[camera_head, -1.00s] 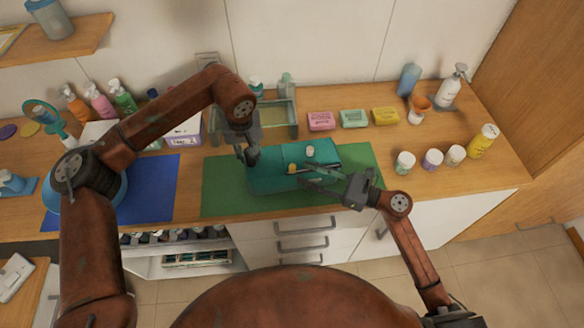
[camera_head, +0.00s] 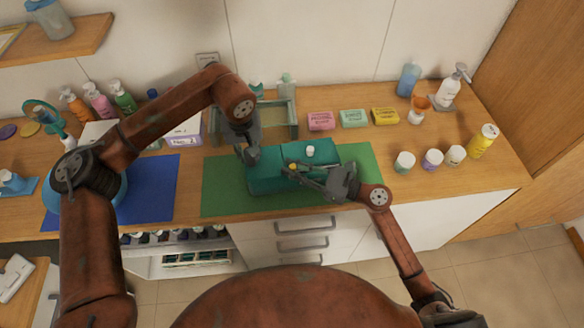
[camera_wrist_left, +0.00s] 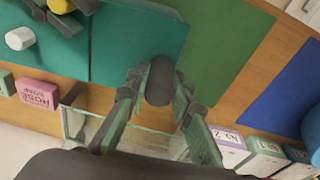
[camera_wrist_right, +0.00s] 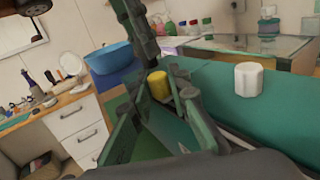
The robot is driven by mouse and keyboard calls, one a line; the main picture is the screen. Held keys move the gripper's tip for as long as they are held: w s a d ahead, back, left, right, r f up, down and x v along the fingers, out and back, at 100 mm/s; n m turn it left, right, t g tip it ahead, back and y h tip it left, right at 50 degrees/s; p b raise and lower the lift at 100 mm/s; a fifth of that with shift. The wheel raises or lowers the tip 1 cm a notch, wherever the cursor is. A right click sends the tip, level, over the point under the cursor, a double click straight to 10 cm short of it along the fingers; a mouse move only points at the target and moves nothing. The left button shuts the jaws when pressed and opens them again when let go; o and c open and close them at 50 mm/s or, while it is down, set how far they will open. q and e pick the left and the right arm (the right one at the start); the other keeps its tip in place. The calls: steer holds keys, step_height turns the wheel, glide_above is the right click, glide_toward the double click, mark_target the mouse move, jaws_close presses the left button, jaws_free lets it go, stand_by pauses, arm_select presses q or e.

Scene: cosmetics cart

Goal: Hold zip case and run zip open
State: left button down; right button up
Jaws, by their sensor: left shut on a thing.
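The teal zip case (camera_head: 265,184) lies on the green mat (camera_head: 222,190). A small yellow pull (camera_head: 292,166) and a white knob (camera_head: 310,151) stand on its top. My left gripper (camera_head: 249,157) is shut on a dark rounded grip (camera_wrist_left: 160,82) at the case's left end. My right gripper (camera_head: 287,171) reaches in from the right, low over the case. In the right wrist view, its fingers are apart with the yellow pull (camera_wrist_right: 158,86) near their tips; I cannot tell if they touch it. The zip line is partly hidden by this gripper.
Pink (camera_head: 320,121), mint (camera_head: 353,118) and yellow (camera_head: 385,116) soap boxes stand behind the case. A glass-sided box (camera_head: 292,118) stands behind it too. Several small jars (camera_head: 404,162) are at the right. A blue mat (camera_head: 148,188) lies at the left.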

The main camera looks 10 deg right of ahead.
mark_target(333, 166)
jaws_close()
steer(key=d, duration=0.8)
steer(key=w+d, duration=0.1)
steer(key=d, duration=0.3)
steer(key=shift+d+f, duration=0.1)
steer(key=shift+d, duration=0.3)
steer(key=shift+s, duration=0.1)
steer(key=o, duration=0.5)
jaws_free()
steer(key=shift+a, duration=0.1)
steer(key=shift+o, duration=0.2)
